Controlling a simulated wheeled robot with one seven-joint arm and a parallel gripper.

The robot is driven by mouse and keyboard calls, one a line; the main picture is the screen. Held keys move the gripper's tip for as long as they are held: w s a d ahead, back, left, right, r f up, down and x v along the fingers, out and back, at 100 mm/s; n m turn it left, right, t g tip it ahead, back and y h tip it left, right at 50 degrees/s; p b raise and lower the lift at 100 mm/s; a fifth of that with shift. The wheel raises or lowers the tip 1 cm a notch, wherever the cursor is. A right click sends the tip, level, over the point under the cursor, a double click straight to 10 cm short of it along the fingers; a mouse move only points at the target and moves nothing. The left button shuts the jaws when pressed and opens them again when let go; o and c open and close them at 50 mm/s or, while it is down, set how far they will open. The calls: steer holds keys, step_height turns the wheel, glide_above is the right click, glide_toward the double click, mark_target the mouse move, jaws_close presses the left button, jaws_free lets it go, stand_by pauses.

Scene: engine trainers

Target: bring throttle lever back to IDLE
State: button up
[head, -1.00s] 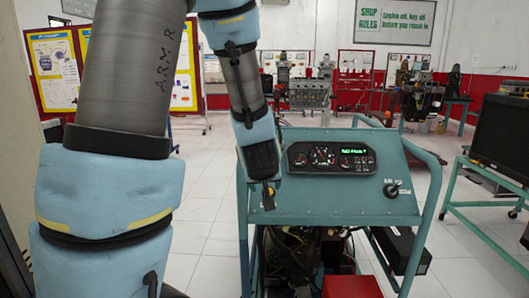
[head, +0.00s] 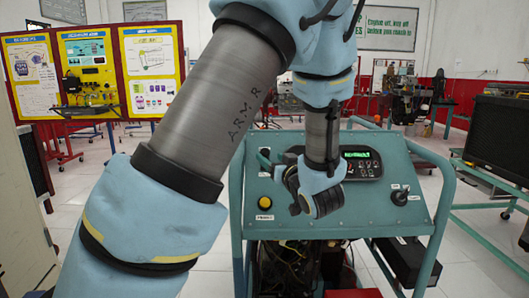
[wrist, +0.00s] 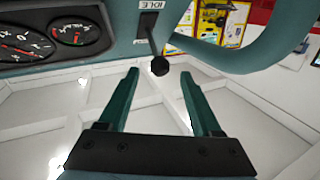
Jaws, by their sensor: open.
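The throttle lever shows in the wrist view as a thin dark stem with a round black knob (wrist: 160,66), rising from a slot in the teal panel. A white IDLE label (wrist: 150,4) sits at the slot's upper end in that view, and another pale label is at its other end. My gripper (wrist: 160,74) is open, with the knob between its two green fingertips and a visible gap on each side. In the head view my gripper (head: 272,167) is at the panel's left part, and my wrist hides the lever there.
The teal control panel (head: 385,205) bears gauges (wrist: 72,25), a yellow button (head: 264,202) and a key switch (head: 400,196). A tubular frame (head: 448,190) surrounds it, and its rail shows near the lever in the wrist view. Open floor lies to the left.

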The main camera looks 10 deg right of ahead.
mark_target(267, 154)
steer(key=w, duration=0.2)
steer(key=w+a, duration=0.1)
steer(key=w, duration=0.2)
steer(key=shift+w+p, duration=0.3)
steer(key=shift+p, duration=0.1)
steer(key=shift+c, duration=0.3)
jaws_close()
stand_by(0.7)
